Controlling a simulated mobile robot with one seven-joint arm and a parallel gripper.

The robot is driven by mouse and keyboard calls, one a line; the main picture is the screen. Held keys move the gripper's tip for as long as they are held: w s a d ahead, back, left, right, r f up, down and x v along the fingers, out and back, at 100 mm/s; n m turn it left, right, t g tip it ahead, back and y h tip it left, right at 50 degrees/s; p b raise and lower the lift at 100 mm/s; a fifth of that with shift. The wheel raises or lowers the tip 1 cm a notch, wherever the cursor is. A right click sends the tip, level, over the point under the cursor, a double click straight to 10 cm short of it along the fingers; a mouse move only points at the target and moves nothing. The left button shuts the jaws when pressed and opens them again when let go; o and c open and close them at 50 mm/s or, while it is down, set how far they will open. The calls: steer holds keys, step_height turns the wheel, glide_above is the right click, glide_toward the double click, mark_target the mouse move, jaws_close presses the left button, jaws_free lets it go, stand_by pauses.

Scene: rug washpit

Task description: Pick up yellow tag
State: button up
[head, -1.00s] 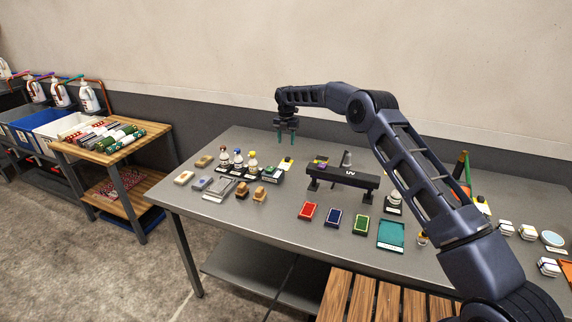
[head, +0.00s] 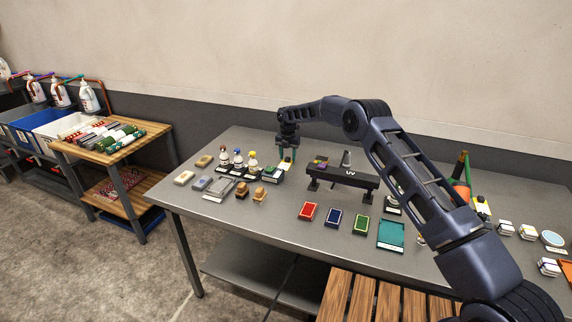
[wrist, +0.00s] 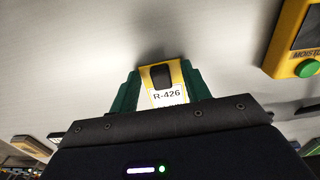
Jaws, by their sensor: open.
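The yellow tag (wrist: 152,77) shows in the wrist view with a dark slot and a white label reading R-426. It lies between the two green fingers of my gripper (wrist: 163,92), which are open, one on each side. I cannot tell whether the fingers touch it. In the head view my gripper (head: 287,155) is low over the back left of the grey table (head: 290,225), beside the bottles. The tag cannot be made out in the head view there.
A yellow moisture meter (wrist: 308,25) with a green button is right of my gripper in the wrist view. In the head view, bottles (head: 238,160) stand left of my gripper and a black stand (head: 342,178) is to its right. Red, blue and green trays lie in front.

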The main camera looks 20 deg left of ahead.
jaws_close()
steer(key=shift+r, duration=0.1)
step_height(320, 180, up, 20)
stand_by(0.6)
